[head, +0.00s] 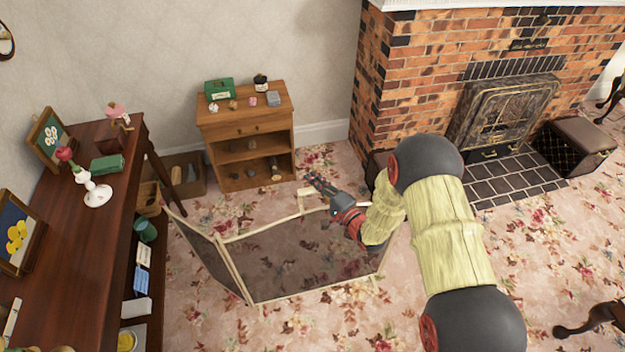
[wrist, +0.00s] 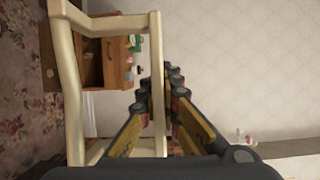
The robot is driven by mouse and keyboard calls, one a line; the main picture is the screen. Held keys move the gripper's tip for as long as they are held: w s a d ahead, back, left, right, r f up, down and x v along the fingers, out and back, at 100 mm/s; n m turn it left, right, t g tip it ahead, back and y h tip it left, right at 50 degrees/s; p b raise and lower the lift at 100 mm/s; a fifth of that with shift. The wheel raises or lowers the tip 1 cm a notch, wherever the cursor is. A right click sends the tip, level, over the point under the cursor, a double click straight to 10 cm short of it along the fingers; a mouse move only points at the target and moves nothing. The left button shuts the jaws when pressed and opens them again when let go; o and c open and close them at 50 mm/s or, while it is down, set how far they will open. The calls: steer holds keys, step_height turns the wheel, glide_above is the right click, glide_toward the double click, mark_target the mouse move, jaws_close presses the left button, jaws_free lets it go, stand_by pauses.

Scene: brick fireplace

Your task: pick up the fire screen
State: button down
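The fire screen (head: 320,255) stands on the carpet in the head view. It has a cream frame and dark see-through panels, with one side panel angled toward the desk. My gripper (head: 311,176) is at the cream handle loop on its top edge. In the wrist view, the loop (wrist: 66,85) fills the left and centre. Its outer bar passes between the fingers of my gripper (wrist: 160,88), which are nearly together and appear shut on it. The exact contact is partly hidden by the fingers.
A small wooden cabinet (head: 246,125) stands behind the screen. A dark desk (head: 75,240) runs along the left, near the side panel. The brick fireplace (head: 440,50) and a dark padded box seat (head: 578,145) are at the right.

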steer(key=s+d+r+p, duration=0.3)
steer(key=s+r, duration=0.5)
steer(key=s, duration=0.3)
steer(key=shift+s+d+p, duration=0.1)
steer(key=shift+p, duration=0.2)
step_height(320, 180, up, 27)
steer(key=w+p, duration=0.1)
steer(key=p, duration=1.8)
steer(key=shift+p, duration=0.3)
steer(key=shift+w, duration=0.1)
